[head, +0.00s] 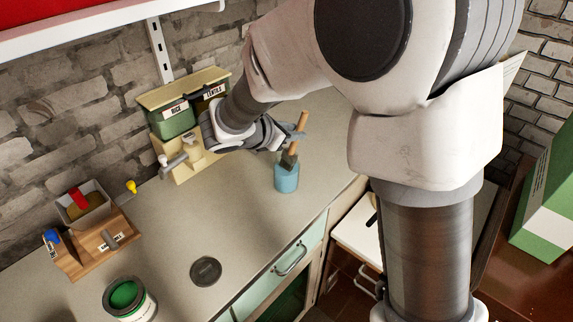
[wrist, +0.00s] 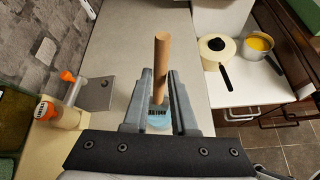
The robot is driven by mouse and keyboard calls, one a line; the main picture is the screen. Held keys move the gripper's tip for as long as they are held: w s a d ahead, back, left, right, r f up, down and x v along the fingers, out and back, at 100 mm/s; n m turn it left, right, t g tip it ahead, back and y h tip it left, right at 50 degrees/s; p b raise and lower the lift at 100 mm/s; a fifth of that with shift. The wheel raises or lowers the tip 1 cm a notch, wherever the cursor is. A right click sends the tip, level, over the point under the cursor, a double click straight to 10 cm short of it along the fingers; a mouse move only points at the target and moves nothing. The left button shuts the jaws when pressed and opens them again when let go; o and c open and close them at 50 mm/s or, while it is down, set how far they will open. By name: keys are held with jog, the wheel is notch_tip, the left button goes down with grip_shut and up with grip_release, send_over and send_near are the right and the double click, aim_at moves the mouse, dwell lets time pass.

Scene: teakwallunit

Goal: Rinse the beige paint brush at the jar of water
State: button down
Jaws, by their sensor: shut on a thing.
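The paint brush (head: 302,121) has a beige wooden handle and a darker lower end. It is slightly tilted, handle up, and its handle also shows in the wrist view (wrist: 162,62). My gripper (head: 290,136) is shut on the brush, with a finger on each side of it in the wrist view (wrist: 160,80). The blue jar of water (head: 287,180) stands upright on the counter directly below. The brush's dark lower end is at the jar's mouth; how deep it reaches is unclear. The jar is partly hidden behind the fingers in the wrist view (wrist: 158,116).
A wooden rack with rice and lentils tins (head: 174,122) stands by the wall. A wooden caddy (head: 92,240), an open green paint can (head: 127,296) and a dark round lid (head: 205,271) are on the counter (head: 225,215). A pan (wrist: 217,52) sits on the white surface.

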jog(key=shift+w+d+r+b, duration=0.15)
jog(key=shift+d+b, duration=0.35)
jog(key=shift+d, duration=0.55)
dwell(0.8)
notch_tip(320, 180, up, 9)
jog(key=p, duration=0.7)
dwell(0.4)
